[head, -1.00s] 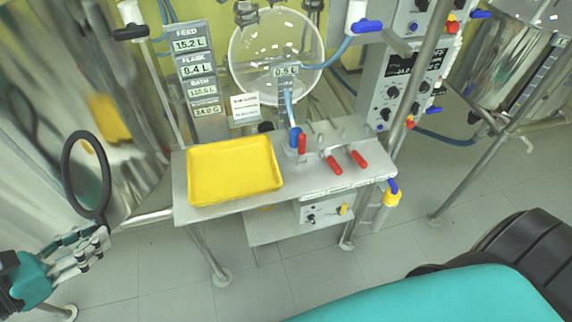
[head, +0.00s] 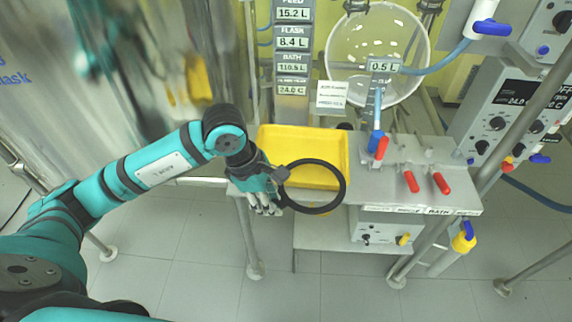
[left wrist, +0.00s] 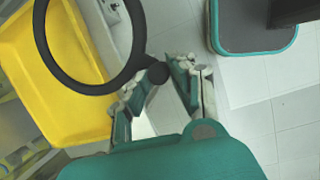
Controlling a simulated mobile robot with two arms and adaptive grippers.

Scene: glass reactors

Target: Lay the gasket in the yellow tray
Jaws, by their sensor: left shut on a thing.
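The gasket is a dark flat ring with a small tab (head: 340,205). In the left wrist view the gasket (left wrist: 67,79) covers part of the tray and part of the floor. The yellow tray (head: 301,139) lies on a steel bench and looks empty where it shows; in the left wrist view it is at the left (left wrist: 35,60). My left gripper (head: 275,183) is shut on the gasket by its tab, at the tray's front edge. The ring seems to be above the tray's front right corner; its height is hard to tell. My right gripper is not in view.
The steel bench (head: 380,182) carries red-handled valves (head: 410,182) and a blue and red fitting right of the tray. A glass vessel (head: 350,45) hangs behind. A display column (head: 291,65) stands behind the tray. A shiny steel tank (head: 150,60) is at the left.

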